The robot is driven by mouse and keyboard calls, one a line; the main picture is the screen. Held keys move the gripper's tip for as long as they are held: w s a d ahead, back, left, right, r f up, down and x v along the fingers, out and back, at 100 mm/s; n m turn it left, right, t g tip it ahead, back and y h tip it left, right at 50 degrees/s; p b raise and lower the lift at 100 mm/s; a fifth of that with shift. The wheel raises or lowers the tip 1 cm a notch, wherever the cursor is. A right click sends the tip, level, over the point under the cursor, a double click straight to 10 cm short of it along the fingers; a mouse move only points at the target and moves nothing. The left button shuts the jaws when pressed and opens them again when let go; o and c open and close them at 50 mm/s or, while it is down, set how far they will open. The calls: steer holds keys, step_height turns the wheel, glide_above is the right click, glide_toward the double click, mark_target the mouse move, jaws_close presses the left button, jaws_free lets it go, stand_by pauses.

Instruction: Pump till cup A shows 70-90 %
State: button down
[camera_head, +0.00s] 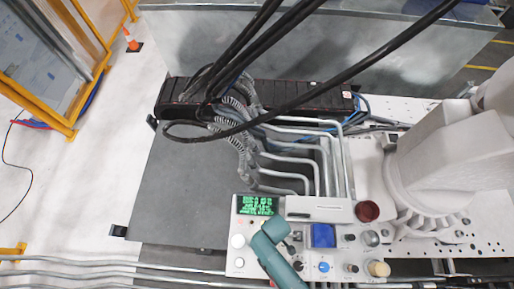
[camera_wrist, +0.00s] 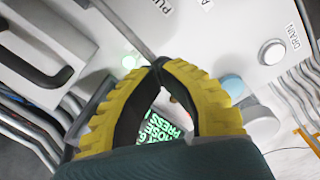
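In the wrist view my gripper (camera_wrist: 157,68) has yellow ridged fingers with black inner pads. Its tips meet, with nothing visible held between them. A small greenish-lit round button (camera_wrist: 129,62) lies just left of the tips; I cannot tell whether they touch the panel. Partly cut-off "PU" and "A" labels show above. A white round button (camera_wrist: 271,53) sits beside the "DRAIN" label. The green text display (camera_head: 257,205) shows in the head view and, between my fingers, in the wrist view (camera_wrist: 158,128). Its level reading is not legible. I cannot make out cup A.
The white control panel (camera_head: 300,228) carries a blue screen (camera_head: 323,236), a red knob (camera_head: 367,211), a blue knob (camera_head: 324,267) and a beige knob (camera_head: 379,268). Grey pipes and black hoses run behind it. A grey flat surface (camera_head: 190,200) on the left is clear.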

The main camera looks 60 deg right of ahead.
steer(key=shift+s+f+b, duration=0.1)
steer(key=shift+f+b, duration=0.85)
steer(key=shift+f, duration=0.55)
step_height(320, 180, up, 5)
steer(key=p, duration=0.5)
steer(key=shift+f, duration=0.25)
steer(key=shift+f+b, duration=0.1)
steer(key=shift+b, duration=0.25)
steer(key=shift+f+b, duration=1.75)
steer(key=shift+f, duration=0.4)
step_height(320, 180, up, 5)
steer(key=p, duration=0.5)
steer(key=shift+f, duration=0.2)
